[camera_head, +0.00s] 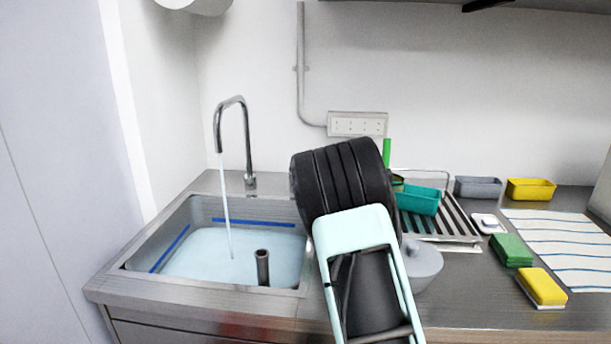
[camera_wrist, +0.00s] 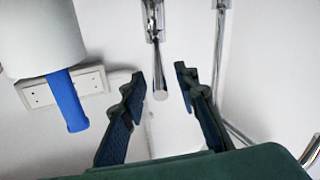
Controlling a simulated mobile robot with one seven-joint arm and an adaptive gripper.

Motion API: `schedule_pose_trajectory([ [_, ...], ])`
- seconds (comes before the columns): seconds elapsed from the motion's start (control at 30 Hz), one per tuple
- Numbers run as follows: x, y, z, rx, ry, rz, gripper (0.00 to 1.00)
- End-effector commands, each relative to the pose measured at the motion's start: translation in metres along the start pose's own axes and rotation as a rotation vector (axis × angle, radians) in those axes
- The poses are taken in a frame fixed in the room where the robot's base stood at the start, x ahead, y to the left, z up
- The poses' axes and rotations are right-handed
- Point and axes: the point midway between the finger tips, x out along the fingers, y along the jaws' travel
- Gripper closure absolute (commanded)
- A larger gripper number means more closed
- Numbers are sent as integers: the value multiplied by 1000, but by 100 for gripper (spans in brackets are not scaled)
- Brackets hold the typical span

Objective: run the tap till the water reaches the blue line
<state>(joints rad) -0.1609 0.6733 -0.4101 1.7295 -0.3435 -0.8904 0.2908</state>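The chrome tap (camera_head: 233,115) stands behind the left basin, and a stream of water (camera_head: 226,200) runs from its spout into the sink (camera_head: 200,213). Pale blue water (camera_head: 205,252) covers the basin floor. The blue line (camera_head: 255,222) shows on the back and left walls, with the water surface a little below it. In the wrist view, my gripper (camera_wrist: 157,78) is open, its two fingers either side of a round-ended metal rod (camera_wrist: 160,92). I cannot tell whether this belongs to the tap. My gripper is hidden behind my arm in the head view.
To the right are a drying rack (camera_head: 455,226), a teal tub (camera_head: 418,200), green (camera_head: 511,250) and yellow sponges (camera_head: 542,287), and a striped cloth (camera_head: 565,240). A socket strip (camera_head: 357,124) is on the wall.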

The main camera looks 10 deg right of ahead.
Motion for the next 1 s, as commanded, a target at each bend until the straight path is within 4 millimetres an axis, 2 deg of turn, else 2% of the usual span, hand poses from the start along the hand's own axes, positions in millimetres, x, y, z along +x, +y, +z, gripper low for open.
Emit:
schedule_pose_trajectory([
  [0.3,-42,1,0,1,0,2,72],
  [0.5,-64,0,-1,1,2,1,72],
  [0.87,-70,0,-1,-1,2,0,72],
  [1.0,-69,-2,-3,-6,0,5,84],
])
